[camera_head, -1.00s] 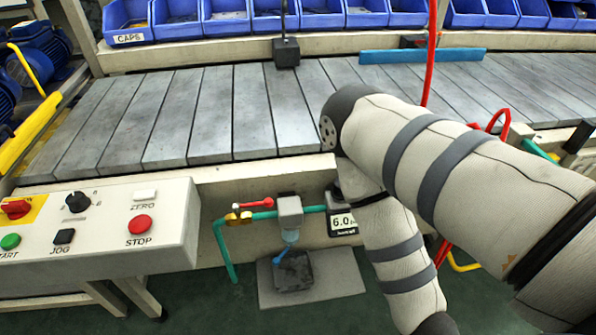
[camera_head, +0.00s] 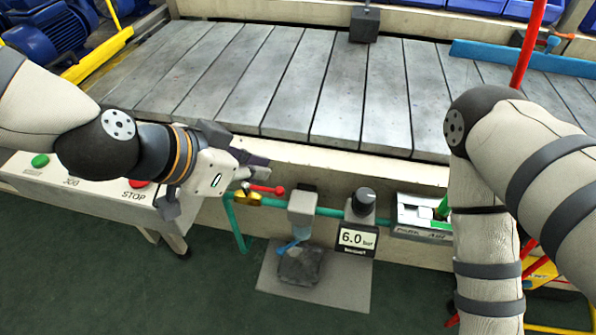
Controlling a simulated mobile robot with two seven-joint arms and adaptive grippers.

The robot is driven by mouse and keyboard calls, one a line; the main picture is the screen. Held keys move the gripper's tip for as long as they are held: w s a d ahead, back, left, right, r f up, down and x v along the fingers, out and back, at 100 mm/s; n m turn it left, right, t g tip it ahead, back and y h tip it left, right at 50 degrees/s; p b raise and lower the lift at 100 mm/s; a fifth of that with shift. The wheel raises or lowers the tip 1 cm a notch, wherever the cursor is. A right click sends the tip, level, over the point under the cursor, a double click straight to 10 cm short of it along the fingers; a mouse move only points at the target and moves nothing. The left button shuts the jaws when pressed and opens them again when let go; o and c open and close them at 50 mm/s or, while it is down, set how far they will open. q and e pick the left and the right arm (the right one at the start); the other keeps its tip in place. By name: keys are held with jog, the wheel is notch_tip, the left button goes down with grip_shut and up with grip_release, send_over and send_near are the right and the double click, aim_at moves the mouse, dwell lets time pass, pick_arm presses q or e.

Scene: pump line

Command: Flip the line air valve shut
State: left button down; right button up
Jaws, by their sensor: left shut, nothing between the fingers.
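The line air valve has a brass body (camera_head: 246,199) on the green air pipe and a red lever (camera_head: 268,189). The lever points right, roughly along the pipe. My left gripper (camera_head: 258,172) reaches in from the left, shut and empty, with its fingers just above and beside the valve. It hides part of the valve's upper left side; I cannot tell whether it touches the lever. My right arm stands at the right and runs down out of the picture; its gripper is not in view.
Right of the valve are a grey filter unit (camera_head: 302,206) and a regulator with a 6.0 bar display (camera_head: 356,239). The control box with its STOP button (camera_head: 139,184) lies below my left arm. The slatted conveyor (camera_head: 290,85) is behind. A grey floor plate (camera_head: 330,290) lies below.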

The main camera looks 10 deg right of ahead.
aim_at(263, 189)
pick_arm(q)
jog(key=shift+a, duration=0.15)
pick_arm(e)
jog(key=shift+a, duration=0.1)
pick_arm(q)
jog(key=b+x, duration=0.2)
jog(key=x, duration=0.7)
jog(key=shift+f, duration=0.2)
jog(key=shift+w+d+f, duration=0.2)
jog(key=shift+d+f, duration=0.05)
jog(key=shift+d, duration=0.05)
pick_arm(e)
jog(key=shift+s+f+g, duration=0.4)
jog(key=shift+s+f, duration=0.7)
jog(key=shift+f, duration=0.1)
